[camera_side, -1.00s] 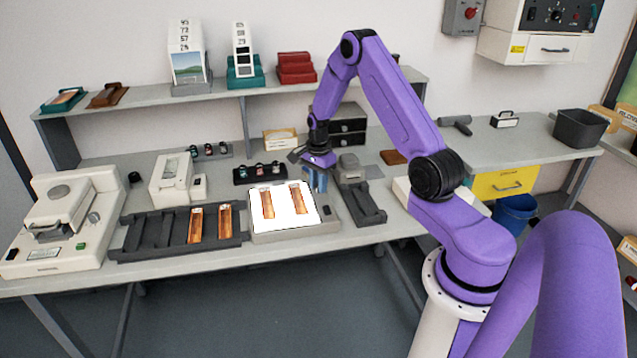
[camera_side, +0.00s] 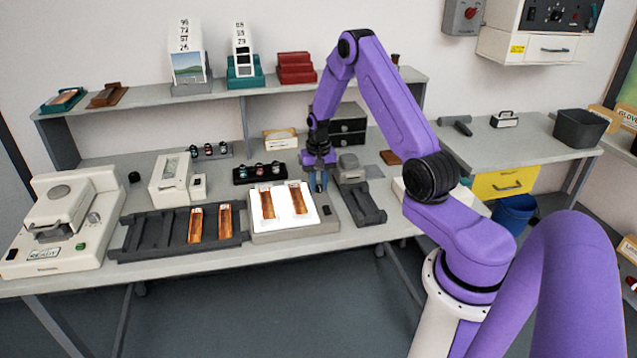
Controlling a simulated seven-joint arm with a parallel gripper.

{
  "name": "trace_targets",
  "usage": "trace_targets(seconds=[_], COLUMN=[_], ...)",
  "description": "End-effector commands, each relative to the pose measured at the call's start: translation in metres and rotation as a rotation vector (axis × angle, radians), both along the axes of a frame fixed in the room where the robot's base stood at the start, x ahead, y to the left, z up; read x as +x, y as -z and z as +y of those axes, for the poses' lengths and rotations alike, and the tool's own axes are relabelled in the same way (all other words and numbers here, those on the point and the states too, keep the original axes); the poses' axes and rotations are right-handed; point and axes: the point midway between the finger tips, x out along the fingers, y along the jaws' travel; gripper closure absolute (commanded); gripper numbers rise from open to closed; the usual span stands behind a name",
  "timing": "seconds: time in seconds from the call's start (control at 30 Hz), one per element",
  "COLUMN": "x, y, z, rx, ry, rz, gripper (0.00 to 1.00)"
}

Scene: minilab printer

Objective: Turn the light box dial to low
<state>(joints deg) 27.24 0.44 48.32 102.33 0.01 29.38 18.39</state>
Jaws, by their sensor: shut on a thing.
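The light box (camera_side: 265,226) is a pale box on the bench with a lit white top. Two orange-brown film strips (camera_side: 267,205) lie on that panel. My gripper (camera_side: 320,190) points down at the box's back right corner. Its blue fingers are shut on the light box dial, which they hide, so I cannot read its setting. A small dark switch (camera_side: 327,210) shows on the box's right side, just in front of the fingers.
A dark tray (camera_side: 150,238) with two more strips lies left of the box. A grey holder (camera_side: 362,205) stands close to the right of my gripper. A black rack (camera_side: 260,173) of small items sits behind the box.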

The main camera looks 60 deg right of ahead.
Motion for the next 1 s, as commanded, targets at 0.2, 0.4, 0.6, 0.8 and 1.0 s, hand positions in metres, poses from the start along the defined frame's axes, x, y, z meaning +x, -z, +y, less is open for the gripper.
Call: trace_targets(seconds=[0.2, 0.4, 0.6, 0.8, 1.0], x=[0.0003, 0.0004, 0.0005, 0.0005, 0.0007], y=[-0.0004, -0.0004, -0.0005, -0.0005, -0.0005], z=[-0.0010, -0.0010, -0.0011, -0.0011, -0.0011], rx=[-0.001, -0.002, -0.002, -0.002, -0.003], ry=[-0.203, -0.391, -0.561, -0.692, -0.775], rz=[-0.001, -0.002, -0.002, -0.002, -0.002], gripper=[1.00, 1.00, 1.00, 1.00, 1.00])
